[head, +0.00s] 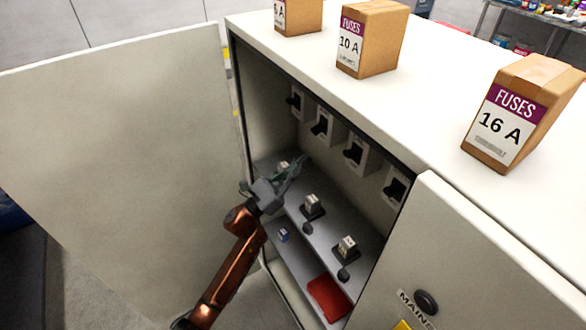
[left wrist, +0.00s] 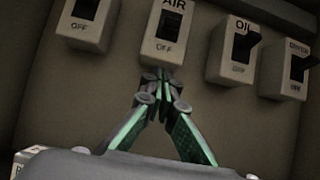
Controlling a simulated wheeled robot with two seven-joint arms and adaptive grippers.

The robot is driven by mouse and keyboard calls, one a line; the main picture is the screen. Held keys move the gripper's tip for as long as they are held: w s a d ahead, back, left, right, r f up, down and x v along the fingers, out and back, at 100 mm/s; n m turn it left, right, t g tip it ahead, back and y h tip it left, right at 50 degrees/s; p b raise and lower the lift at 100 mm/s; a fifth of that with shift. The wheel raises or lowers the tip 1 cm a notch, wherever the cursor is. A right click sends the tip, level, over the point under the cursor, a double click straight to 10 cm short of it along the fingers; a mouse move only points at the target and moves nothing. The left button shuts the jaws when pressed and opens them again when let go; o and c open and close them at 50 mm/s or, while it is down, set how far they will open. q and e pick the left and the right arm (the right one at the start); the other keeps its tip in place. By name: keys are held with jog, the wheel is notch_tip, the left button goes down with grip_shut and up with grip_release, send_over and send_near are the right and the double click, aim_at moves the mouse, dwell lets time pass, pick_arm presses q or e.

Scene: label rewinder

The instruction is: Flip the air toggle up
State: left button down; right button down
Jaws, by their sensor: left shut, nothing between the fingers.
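The air toggle (left wrist: 172,24) is a black lever on a pale plate marked AIR, with OFF printed below it. It is the second from the left in a row of toggles, and in the head view it (head: 321,126) is on the cabinet's back wall. My left gripper (left wrist: 164,78) is shut and empty. Its fingertips are just below the lower edge of the AIR plate in the wrist view; whether they touch it I cannot tell. In the head view my left gripper (head: 291,176) reaches into the cabinet above the shelf. My right gripper is not in view.
The oil toggle (left wrist: 242,48) is close on the right and another toggle (left wrist: 86,12) on the left. Fuse holders (head: 312,207) stand on the shelf below. The open cabinet door (head: 130,150) is at the left; the right door (head: 470,260) borders the opening.

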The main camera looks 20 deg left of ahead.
aim_at(318, 129)
pick_arm(q)
notch_tip(318, 129, up, 6)
jog(key=w+d+p, duration=0.1)
jog(key=shift+w+d, duration=0.2)
jog(key=shift+w, duration=0.15)
